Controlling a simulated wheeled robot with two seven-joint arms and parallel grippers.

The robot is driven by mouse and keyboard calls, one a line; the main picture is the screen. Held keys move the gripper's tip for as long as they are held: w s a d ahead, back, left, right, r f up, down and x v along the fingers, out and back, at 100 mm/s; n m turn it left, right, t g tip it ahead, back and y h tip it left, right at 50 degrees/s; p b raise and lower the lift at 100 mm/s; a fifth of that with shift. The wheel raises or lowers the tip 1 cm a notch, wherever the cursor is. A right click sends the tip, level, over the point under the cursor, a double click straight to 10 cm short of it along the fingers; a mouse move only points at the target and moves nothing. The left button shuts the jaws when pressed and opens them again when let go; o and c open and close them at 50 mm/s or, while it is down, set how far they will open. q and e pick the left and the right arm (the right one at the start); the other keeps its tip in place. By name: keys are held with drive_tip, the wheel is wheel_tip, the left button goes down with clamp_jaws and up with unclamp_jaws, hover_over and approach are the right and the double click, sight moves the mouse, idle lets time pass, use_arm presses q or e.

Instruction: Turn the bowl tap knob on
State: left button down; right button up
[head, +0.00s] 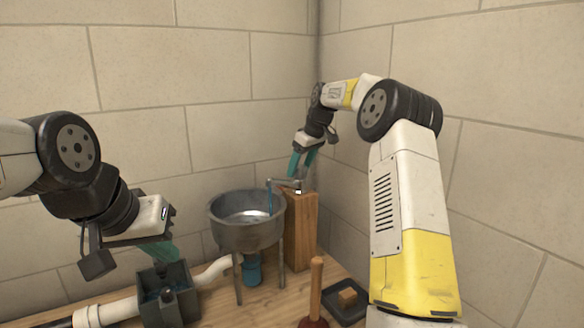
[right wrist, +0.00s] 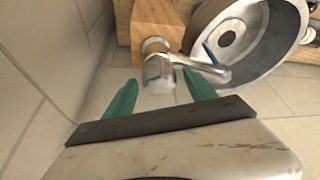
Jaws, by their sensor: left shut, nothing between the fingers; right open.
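The metal bowl (head: 247,232) stands on legs near the corner. A chrome tap (head: 284,183) sits on a wooden post (head: 301,235) behind it, its spout over the bowl. A thin blue strip (head: 269,196) hangs below the spout end. My right gripper (head: 299,174) is open just above the tap. In the right wrist view, the tap's rounded chrome knob (right wrist: 160,70) lies between the open teal fingertips (right wrist: 160,77); I cannot tell whether they touch it. My left gripper (head: 160,258) is shut and empty, above a dark open box (head: 170,309).
A white pipe (head: 108,312) runs along the wooden table to the dark box and on toward the bowl. A plunger with a wooden handle (head: 316,286) stands in front, beside a black tray (head: 336,313) holding a small wooden block. Walls close the corner behind the tap.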

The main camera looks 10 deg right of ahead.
drive_tip(key=v, duration=0.7)
drive_tip(key=shift+r, duration=0.3)
drive_tip(key=shift+s+d, duration=0.1)
drive_tip(key=shift+s, duration=0.05)
drive_tip(key=s+a+r+m, duration=0.1)
drive_tip(key=s+r, duration=0.1)
drive_tip(key=s, duration=0.3)
drive_tip(key=s+a+r, duration=0.2)
drive_tip(key=s+r, duration=0.1)
drive_tip(key=s, duration=0.1)
drive_tip(key=s+f+m+t, duration=0.1)
drive_tip(key=s+f+m, duration=0.1)
drive_tip(key=s, duration=1)
drive_tip(key=s+f+m+t+h, duration=0.1)
drive_tip(key=s+m, duration=0.1)
drive_tip(key=s, duration=0.9)
drive_tip(key=shift+s+f+m+t, duration=0.3)
drive_tip(key=shift+s+f+m, duration=0.1)
drive_tip(key=s+f, duration=0.2)
drive_tip(key=s+f+m, duration=0.1)
drive_tip(key=s+f, duration=0.1)
drive_tip(key=s, duration=0.1)
drive_tip(key=s+f+m, duration=0.1)
drive_tip(key=s+f, duration=0.1)
drive_tip(key=s, duration=0.1)
drive_tip(key=shift+s+a+f, duration=0.15)
drive_tip(key=shift+s+f, duration=0.05)
drive_tip(key=shift+c, duration=0.3)
